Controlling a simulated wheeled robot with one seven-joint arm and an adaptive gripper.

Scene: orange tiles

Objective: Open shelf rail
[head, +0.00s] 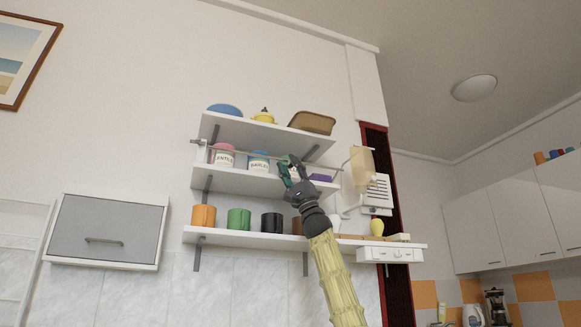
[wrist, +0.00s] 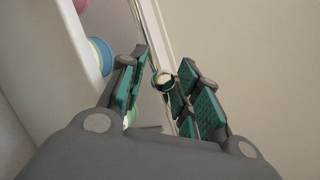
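The shelf rail (head: 242,152) is a thin bar running across the front of the middle shelf (head: 235,180), in front of the jars. My gripper (head: 291,168) is raised to this shelf, at the rail's right part. In the wrist view, my gripper (wrist: 164,64) has its teal-padded fingers apart. A shiny round metal piece (wrist: 163,81), seemingly part of the rail, shows between them, close to the right finger. I cannot tell whether it touches. My gripper hides part of the rail in the head view.
Pink-lidded (head: 223,156) and blue-lidded (head: 259,161) jars stand behind the rail. Several coloured mugs (head: 239,219) stand on the shelf below. A beige dispenser (head: 361,167) is close on the right.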

